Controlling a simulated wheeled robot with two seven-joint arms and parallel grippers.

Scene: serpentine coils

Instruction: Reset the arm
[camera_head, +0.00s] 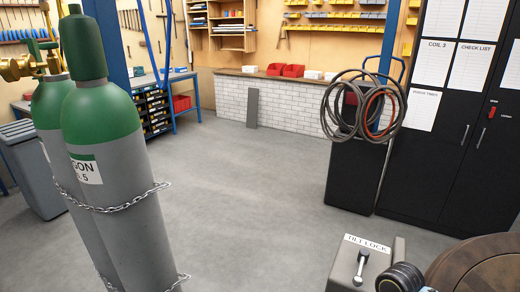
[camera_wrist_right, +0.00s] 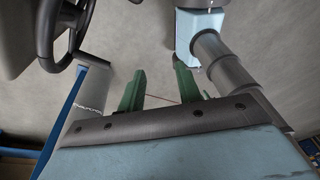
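My right gripper (camera_wrist_right: 160,72) shows in the right wrist view. Its two green fingers stand apart with only grey floor seen between them, so it is open and empty. A dark handwheel (camera_wrist_right: 47,35) is at the upper left of that view, apart from the fingers. Neither gripper shows in the head view, and my left gripper is in no view.
Two chained gas cylinders (camera_head: 108,150) stand at the left of the head view. A tilt lock box (camera_head: 366,265) with a lever is at the bottom right. A black cabinet (camera_head: 460,120) and a cable-draped stand (camera_head: 357,175) are at right. The middle floor is clear.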

